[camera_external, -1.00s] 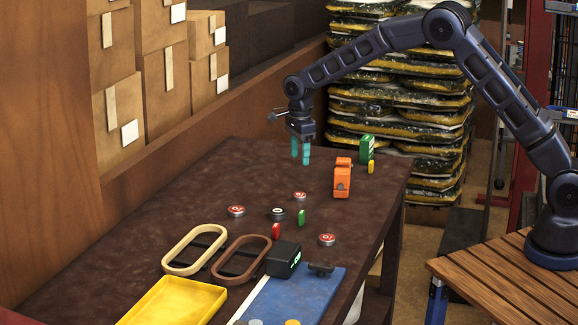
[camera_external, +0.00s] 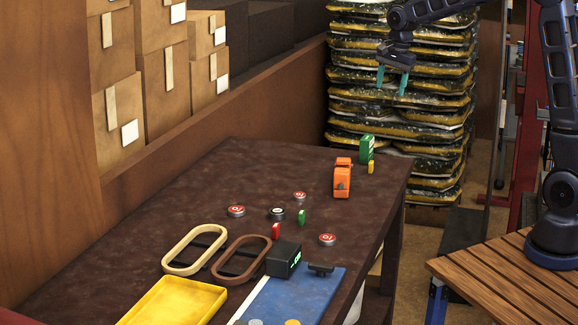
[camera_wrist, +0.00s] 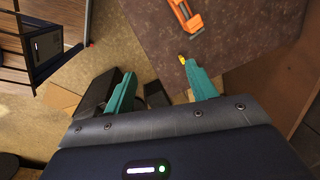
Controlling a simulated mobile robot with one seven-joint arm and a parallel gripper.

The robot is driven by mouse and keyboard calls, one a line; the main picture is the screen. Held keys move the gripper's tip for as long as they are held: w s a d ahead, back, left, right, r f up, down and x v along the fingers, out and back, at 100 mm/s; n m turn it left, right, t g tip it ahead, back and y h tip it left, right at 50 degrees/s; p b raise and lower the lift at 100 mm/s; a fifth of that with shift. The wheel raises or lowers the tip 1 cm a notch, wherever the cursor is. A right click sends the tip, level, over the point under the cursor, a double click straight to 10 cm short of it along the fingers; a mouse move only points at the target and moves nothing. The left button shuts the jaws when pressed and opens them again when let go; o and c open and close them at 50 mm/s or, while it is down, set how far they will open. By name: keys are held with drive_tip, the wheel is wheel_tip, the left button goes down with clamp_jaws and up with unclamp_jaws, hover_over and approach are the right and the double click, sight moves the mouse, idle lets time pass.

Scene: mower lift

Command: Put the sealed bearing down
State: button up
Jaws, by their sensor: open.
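Several small round bearing-like parts sit on the dark brown table (camera_external: 150,225): three with red faces, at left (camera_external: 236,211), back (camera_external: 300,196) and right (camera_external: 327,239), and one with a dark face (camera_external: 277,213) between them. I cannot tell which is the sealed bearing. My gripper (camera_external: 391,82) is open and empty, raised high in front of the stacked bags, well above and behind the parts. In the wrist view its two teal fingers (camera_wrist: 158,72) are spread with nothing held between them.
An orange tool (camera_external: 342,180), a green box (camera_external: 367,149) and a yellow piece (camera_external: 371,167) stand near the table's far right. Two oval rings (camera_external: 166,262) (camera_external: 214,270), a black device (camera_external: 283,259), a yellow tray (camera_external: 218,300) and a blue mat (camera_external: 300,300) fill the front. The table's back left is clear.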

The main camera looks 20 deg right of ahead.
drive_tip(key=s+d+r+n+t, duration=0.1)
drive_tip(key=s+d+r+n, duration=0.2)
drive_tip(key=s+d, duration=0.45)
drive_tip(key=s+d+r+n+t, duration=0.1)
drive_tip(key=s+d+r+n, duration=0.15)
drive_tip(key=s+d, duration=0.5)
drive_tip(key=s+d+f+n, duration=0.1)
drive_tip(key=s+d+n, duration=0.1)
drive_tip(key=s, duration=0.7)
drive_tip(key=s+d+f+n+t+h, duration=0.1)
drive_tip(key=s+d+f+n, duration=0.1)
drive_tip(key=s+d, duration=0.3)
drive_tip(key=s+n, duration=0.1)
drive_tip(key=s, duration=0.3)
drive_tip(key=shift+s+d+f+n, duration=0.25)
drive_tip(key=shift+f+n, duration=0.05)
drive_tip(key=shift+n, duration=0.05)
drive_tip(key=shift+o, duration=1.1)
